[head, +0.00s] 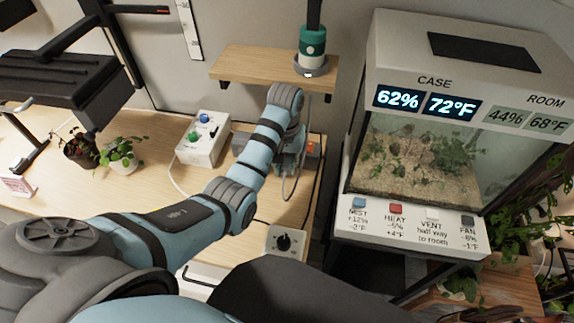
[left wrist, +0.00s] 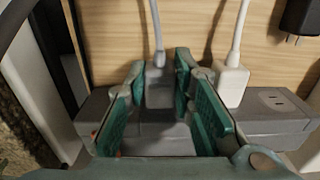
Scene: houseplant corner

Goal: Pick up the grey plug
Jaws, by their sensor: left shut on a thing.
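The grey plug (left wrist: 158,92) with its grey cable shows in the left wrist view, between the green pads of my left gripper (left wrist: 160,76). The gripper is shut on it. The plug is at the grey power strip (left wrist: 268,128); whether its prongs are in a socket is hidden. In the head view my left gripper (head: 289,162) is over the right end of the wooden bench, and the arm mostly hides it and the plug. My right gripper is not in view.
A white plug (left wrist: 232,84) with a white cable is close beside the right finger. A black adapter (left wrist: 300,16) lies at the upper right. In the head view, a control box (head: 203,140) stands left of the gripper and a terrarium case (head: 420,165) stands to the right.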

